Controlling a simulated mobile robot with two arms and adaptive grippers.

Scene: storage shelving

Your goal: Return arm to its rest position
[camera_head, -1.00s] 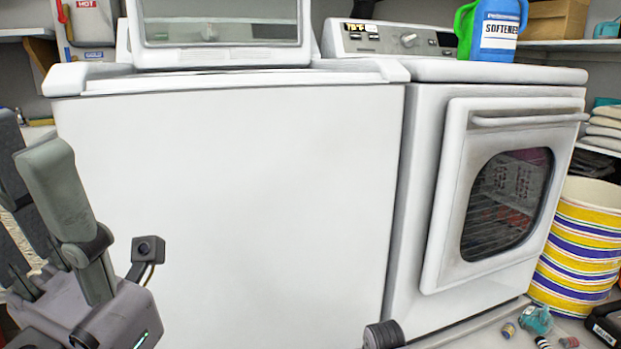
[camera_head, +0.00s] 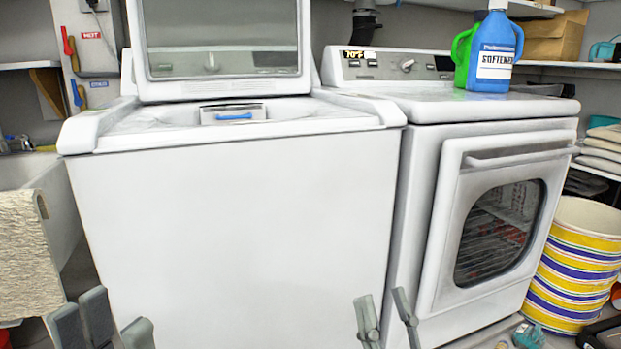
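My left gripper (camera_head: 102,325) is at the bottom left, in front of the white washer (camera_head: 235,220). Its grey fingertips point up and stand apart with nothing between them; the rest of it is below the picture. My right gripper (camera_head: 386,320) is at the bottom centre, in front of the gap between washer and dryer. Its two fingers point up, apart and empty. Both grippers are clear of the appliances as far as I can see. The arms themselves are out of view.
The washer's lid (camera_head: 222,45) is raised. The white dryer (camera_head: 420,190) stands to its right, with a blue softener jug (camera_head: 494,50) and a green container (camera_head: 463,55) on top. A striped basket (camera_head: 578,265) stands at the right. A beige cloth (camera_head: 25,255) hangs at the left.

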